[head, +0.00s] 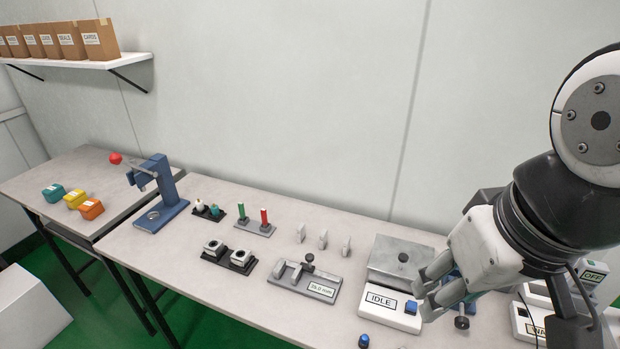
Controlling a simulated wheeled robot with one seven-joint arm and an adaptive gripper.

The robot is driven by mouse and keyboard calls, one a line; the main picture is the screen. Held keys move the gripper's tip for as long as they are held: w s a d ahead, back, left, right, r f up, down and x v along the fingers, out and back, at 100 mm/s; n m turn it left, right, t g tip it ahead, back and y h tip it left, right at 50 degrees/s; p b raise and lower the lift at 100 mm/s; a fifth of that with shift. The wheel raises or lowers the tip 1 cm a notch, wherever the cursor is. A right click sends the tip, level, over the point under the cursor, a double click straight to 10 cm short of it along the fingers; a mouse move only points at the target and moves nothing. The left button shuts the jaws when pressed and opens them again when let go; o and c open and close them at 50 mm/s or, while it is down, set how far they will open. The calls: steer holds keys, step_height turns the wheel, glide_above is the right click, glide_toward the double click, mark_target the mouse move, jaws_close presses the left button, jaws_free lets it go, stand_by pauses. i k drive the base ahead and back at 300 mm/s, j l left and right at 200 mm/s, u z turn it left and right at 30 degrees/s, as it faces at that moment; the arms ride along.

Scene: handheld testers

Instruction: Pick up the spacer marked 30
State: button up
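Three small light-grey spacers stand upright in a row on the grey table: a left one (300,233), a middle one (323,239) and a right one (346,246). Their markings are too small to read, so I cannot tell which is marked 30. My gripper (425,289) is at the right of the head view, in front of the IDLE box and to the right of the spacers. Its two fingers look apart, with nothing seen between them. It hides part of the bench behind it.
A grey fixture with a black knob (305,280) lies in front of the spacers. The IDLE box (390,310) stands to their right, below a metal block (394,258). Green and red pins (254,222) stand to the left. A blue press (160,195) is farther left.

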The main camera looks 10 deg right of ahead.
mark_target(347, 242)
steer(key=k, duration=0.5)
steer(key=i+j+z, duration=0.45)
steer(key=j+z, duration=0.2)
steer(key=i+j+z, duration=0.15)
steer(key=j+z, duration=0.15)
